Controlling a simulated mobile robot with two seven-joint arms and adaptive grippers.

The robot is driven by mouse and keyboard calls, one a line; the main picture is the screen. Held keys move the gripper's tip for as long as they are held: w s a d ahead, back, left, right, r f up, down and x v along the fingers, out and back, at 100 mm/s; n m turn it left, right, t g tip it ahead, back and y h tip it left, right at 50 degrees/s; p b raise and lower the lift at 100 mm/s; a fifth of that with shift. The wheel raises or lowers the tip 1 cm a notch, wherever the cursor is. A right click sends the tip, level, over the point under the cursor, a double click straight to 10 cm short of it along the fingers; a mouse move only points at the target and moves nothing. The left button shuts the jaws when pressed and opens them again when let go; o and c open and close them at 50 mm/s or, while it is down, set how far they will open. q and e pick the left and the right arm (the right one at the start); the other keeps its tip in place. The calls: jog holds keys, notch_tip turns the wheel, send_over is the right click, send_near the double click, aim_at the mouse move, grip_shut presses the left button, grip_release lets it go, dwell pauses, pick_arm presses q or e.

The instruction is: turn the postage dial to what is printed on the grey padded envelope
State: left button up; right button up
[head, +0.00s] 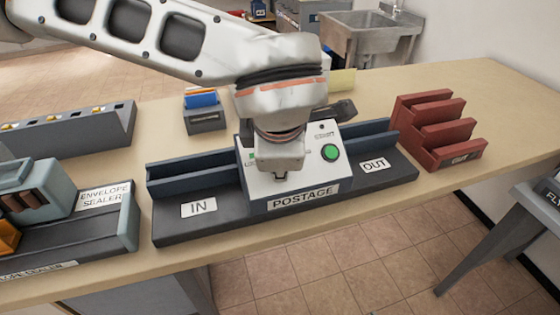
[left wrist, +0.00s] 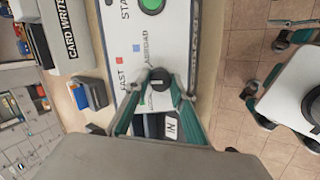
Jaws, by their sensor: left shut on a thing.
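The postage machine (head: 290,186) stands on the counter, with a white sloped face and a green button (head: 330,152). My left arm reaches over it from the left, and my left gripper (head: 280,172) is at its face; the wrist hides the dial there. In the left wrist view the dark round dial (left wrist: 160,77) sits between the teal fingertips of my left gripper (left wrist: 157,88), which are shut on it. Near it I read FAST beside a red square and ABROAD beside a blue square. Where the dial points is unclear. I see no grey padded envelope and no right gripper.
A dark IN tray (head: 198,209) lies left of the machine and an OUT tray (head: 375,166) right of it. The envelope sealer (head: 104,196) is at left. A red rack (head: 436,125) stands at right, and a holder with blue cards (head: 205,118) behind.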

pick_arm(q)
jog(key=n, duration=0.2)
jog(key=n+b, duration=0.1)
jog(key=n, duration=0.1)
jog(key=n+t+b, duration=0.1)
jog(key=n, duration=0.1)
jog(key=shift+f, duration=0.25)
jog(key=n, duration=0.3)
jog(key=n+t+b, duration=0.1)
jog(key=n, duration=0.2)
jog(key=shift+s+r+n+y, duration=0.1)
jog(key=shift+n+y, duration=0.2)
jog(key=o, duration=1.1)
jog(key=shift+r, duration=0.15)
jog(key=v, duration=1.1)
jog(key=shift+s+r, duration=0.25)
jog(key=shift+s, duration=0.1)
jog(key=shift+s, duration=0.1)
